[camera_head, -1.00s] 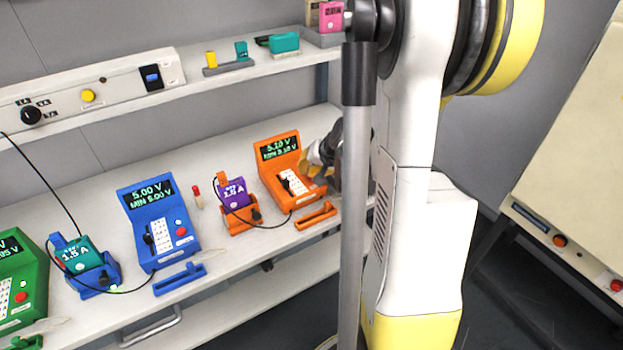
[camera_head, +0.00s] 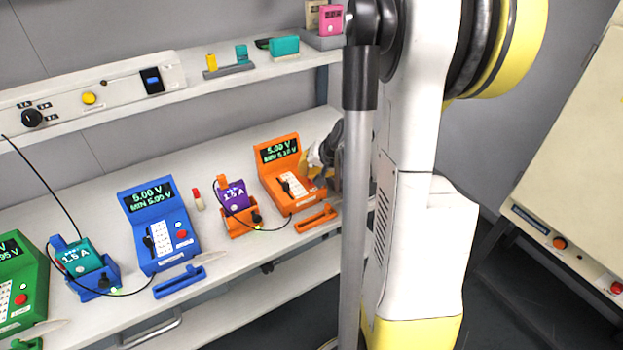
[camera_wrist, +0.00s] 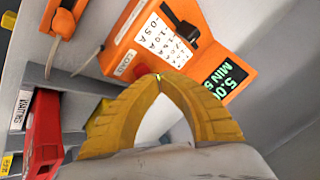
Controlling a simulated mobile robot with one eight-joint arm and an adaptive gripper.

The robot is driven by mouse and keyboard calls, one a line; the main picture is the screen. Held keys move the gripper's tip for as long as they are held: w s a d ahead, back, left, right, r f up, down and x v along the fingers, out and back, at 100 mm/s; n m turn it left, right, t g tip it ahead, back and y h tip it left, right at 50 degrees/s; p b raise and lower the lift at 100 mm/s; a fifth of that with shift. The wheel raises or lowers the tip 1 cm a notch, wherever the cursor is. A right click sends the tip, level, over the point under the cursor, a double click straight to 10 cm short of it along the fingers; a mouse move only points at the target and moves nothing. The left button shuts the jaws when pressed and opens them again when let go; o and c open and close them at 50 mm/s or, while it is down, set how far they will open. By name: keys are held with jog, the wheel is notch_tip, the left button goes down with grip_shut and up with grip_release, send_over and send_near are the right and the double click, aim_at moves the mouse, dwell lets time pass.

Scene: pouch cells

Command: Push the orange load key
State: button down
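The orange tester (camera_head: 292,196) stands at the right end of the bench, with a lit green display, a white label panel and a black knob. Its display shows about 5.0 V, hard to read exactly. It also shows in the wrist view (camera_wrist: 236,62), with a LOAD label (camera_wrist: 124,64) near its edge. My gripper (camera_wrist: 158,78) has its two yellow fingers meeting at the tips, over the tester face beside that label. I cannot tell contact. In the head view my gripper is partly hidden at the tester's right side.
A purple cell (camera_head: 235,192) sits in an orange holder left of the tester, wired to it. An orange tray (camera_head: 316,219) lies in front. A blue tester (camera_head: 156,217) and a green tester (camera_head: 18,280) stand further left. A shelf (camera_head: 205,84) runs above.

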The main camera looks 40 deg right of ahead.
aim_at(308, 181)
jog(key=shift+r, duration=0.15)
notch_tip(308, 181, up, 6)
jog(key=p, duration=0.4)
jog(key=shift+p, duration=0.3)
dwell(0.4)
jog(key=s+a+r+n, duration=0.1)
jog(key=a+r+n, duration=0.1)
jog(key=a+r, duration=0.35)
jog(key=s+a+r+n, duration=0.1)
jog(key=a+r+n, duration=0.1)
jog(key=a, duration=0.7)
jog(key=s+a+r+n, duration=0.2)
jog(key=s+a+n, duration=0.1)
jog(key=s+a, duration=0.2)
jog(key=s+a+r+n+y, duration=0.1)
jog(key=s+a+n, duration=0.2)
jog(key=a, duration=0.6)
jog(key=shift+s+r, duration=0.35)
jog(key=shift+s, duration=0.75)
